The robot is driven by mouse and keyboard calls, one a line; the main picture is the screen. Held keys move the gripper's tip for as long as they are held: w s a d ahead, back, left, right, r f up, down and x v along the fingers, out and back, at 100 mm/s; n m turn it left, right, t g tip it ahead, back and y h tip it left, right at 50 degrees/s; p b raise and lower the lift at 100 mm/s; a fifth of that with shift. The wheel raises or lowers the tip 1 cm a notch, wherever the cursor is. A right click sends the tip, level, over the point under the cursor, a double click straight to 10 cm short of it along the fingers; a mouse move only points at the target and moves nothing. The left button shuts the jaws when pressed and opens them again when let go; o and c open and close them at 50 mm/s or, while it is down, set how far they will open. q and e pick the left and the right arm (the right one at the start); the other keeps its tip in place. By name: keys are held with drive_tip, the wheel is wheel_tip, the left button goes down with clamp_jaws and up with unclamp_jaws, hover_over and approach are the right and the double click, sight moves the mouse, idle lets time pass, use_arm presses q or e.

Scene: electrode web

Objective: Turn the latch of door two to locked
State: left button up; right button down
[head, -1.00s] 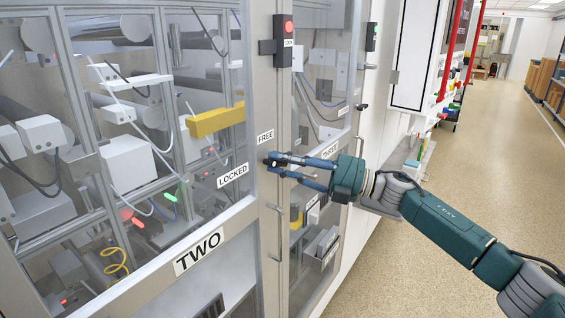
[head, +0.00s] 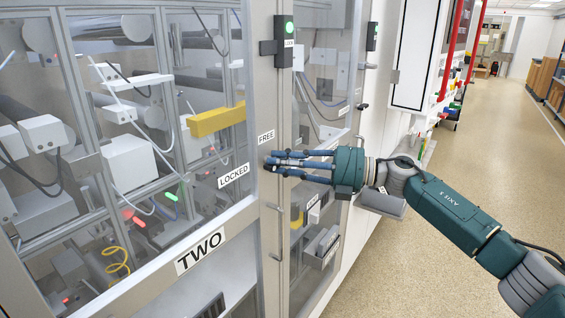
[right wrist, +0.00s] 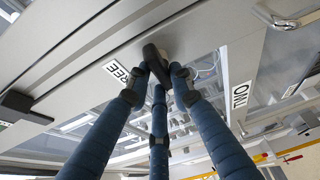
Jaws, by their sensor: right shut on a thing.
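Door two (head: 202,250) is the glazed, grey-framed door at the left of the head view, marked TWO. Its latch (right wrist: 156,62) is a dark handle, seen in the right wrist view between my fingertips. The FREE label (head: 266,136) is above the latch and the LOCKED label (head: 233,176) is to its left. My right gripper (head: 272,162) is shut on the latch, and its blue fingers hide most of it in the head view. In the right wrist view the fingers (right wrist: 158,75) close around the handle beside the FREE label (right wrist: 124,71). My left gripper is not in view.
A lock box (head: 284,40) with a green lamp is on the frame above the latch. Door three (head: 325,100) is just right of the latch. A pale handle (head: 279,233) sits below my gripper. The speckled aisle floor (head: 480,150) at right is clear.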

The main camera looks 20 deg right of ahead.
drive_tip(key=shift+s+a+f, duration=0.2)
drive_tip(key=shift+a+f, duration=0.1)
drive_tip(key=shift+f, duration=0.15)
drive_tip(key=c, duration=1.6)
unclamp_jaws()
drive_tip(key=shift+s, duration=0.1)
drive_tip(key=shift+o, duration=0.2)
drive_tip(key=shift+r, duration=0.15)
drive_tip(key=shift+w, duration=0.2)
drive_tip(key=shift+d, duration=0.15)
drive_tip(key=v, duration=1.1)
drive_tip(key=shift+s+d, duration=0.25)
drive_tip(key=shift+d, duration=0.05)
drive_tip(key=shift+r, duration=0.1)
